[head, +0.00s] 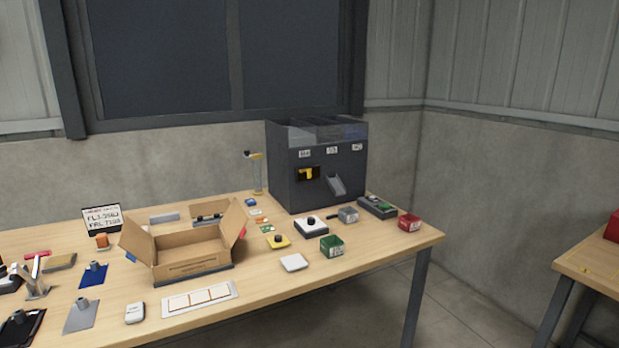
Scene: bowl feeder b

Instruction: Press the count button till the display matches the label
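A dark bowl feeder machine (290,185) stands at the back right of the wooden table. Its front bears a small black display (308,173) with a yellow mark, too small to read for certain. Three small white labels (331,150) sit above it, their figures unclear. A white box with a black button (310,226) and a yellow box with a black button (278,241) stand in front of the machine. I cannot tell which is the count button. A white sign with a dark frame (102,218) shows two lines of characters at the back left. My gripper is not in view.
An open cardboard box (190,268) stands mid-table. Green (332,246) and red (410,222) bins and a grey device with a green part (377,207) lie at the right. A metal chute (336,186) juts from the machine. Several small items crowd the left.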

